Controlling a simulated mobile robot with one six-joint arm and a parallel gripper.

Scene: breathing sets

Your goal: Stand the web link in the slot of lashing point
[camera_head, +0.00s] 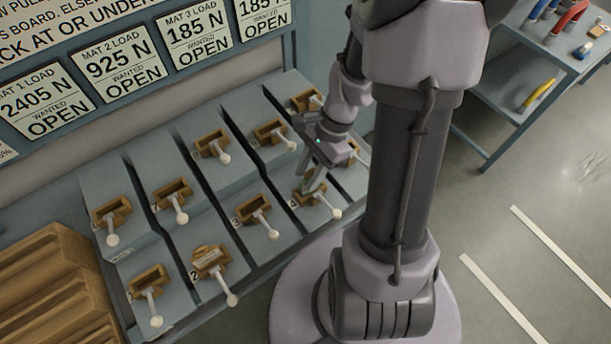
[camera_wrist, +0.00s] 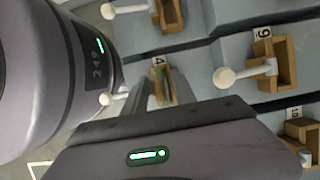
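My gripper (camera_head: 311,178) points down over the lashing point marked 4 (camera_head: 306,197), a brown wooden block with a slot and a white-knobbed lever, at the front right of the stepped grey bench. In the wrist view my gripper's fingers (camera_wrist: 160,88) reach to the same block (camera_wrist: 164,88). A small greenish patch (camera_wrist: 160,73) shows between the fingertips at the slot; I cannot tell whether it is the web link. Whether the fingers grip anything is unclear. The lashing point marked 2 (camera_head: 211,259) has a pale piece in its slot.
Several similar blocks stand in rows, including the ones marked 3 (camera_head: 254,210), 9 (camera_wrist: 285,62) and 10 (camera_wrist: 302,132). Their levers stick out. A brown ribbed crate (camera_head: 50,285) is at left. A side table (camera_head: 540,60) stands at upper right. The floor at right is open.

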